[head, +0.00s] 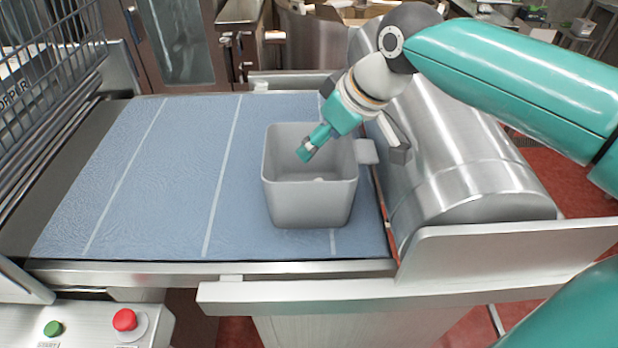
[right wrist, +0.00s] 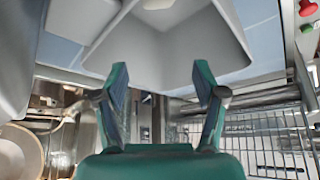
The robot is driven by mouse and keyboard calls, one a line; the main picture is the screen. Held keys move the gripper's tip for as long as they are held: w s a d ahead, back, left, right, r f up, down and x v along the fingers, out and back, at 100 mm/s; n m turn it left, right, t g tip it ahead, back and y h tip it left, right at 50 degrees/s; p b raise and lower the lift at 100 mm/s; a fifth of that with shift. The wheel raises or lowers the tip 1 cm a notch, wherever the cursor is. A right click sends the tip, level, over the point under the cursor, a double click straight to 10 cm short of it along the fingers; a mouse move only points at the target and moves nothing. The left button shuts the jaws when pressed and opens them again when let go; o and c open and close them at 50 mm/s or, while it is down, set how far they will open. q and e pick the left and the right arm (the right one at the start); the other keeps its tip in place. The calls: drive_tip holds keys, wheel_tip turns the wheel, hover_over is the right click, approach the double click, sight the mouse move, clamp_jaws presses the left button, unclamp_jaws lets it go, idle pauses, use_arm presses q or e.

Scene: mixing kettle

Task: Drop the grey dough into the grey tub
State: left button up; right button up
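The grey tub (head: 285,208) stands upright on the blue belt, near its right end. My right gripper (head: 306,150) reaches in from the right, over the tub's opening. In the right wrist view my right gripper (right wrist: 161,80) has its two fingers spread with nothing between them, and the tub (right wrist: 120,45) fills the top middle. A small pale grey lump, seemingly the dough (head: 319,179), lies on the tub floor, apart from the fingers. The lump (right wrist: 158,4) is cut by the top edge of the right wrist view. My left gripper is not in view.
The blue belt (head: 180,170) is bare left of the tub. A steel drum-shaped housing (head: 465,170) stands close on the right. A wire rack (head: 45,60) is at the far left. A red button (head: 124,319) and green button (head: 53,328) are at front left.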

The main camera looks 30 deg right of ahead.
idle(0.3)
drive_tip(key=v, duration=1.2)
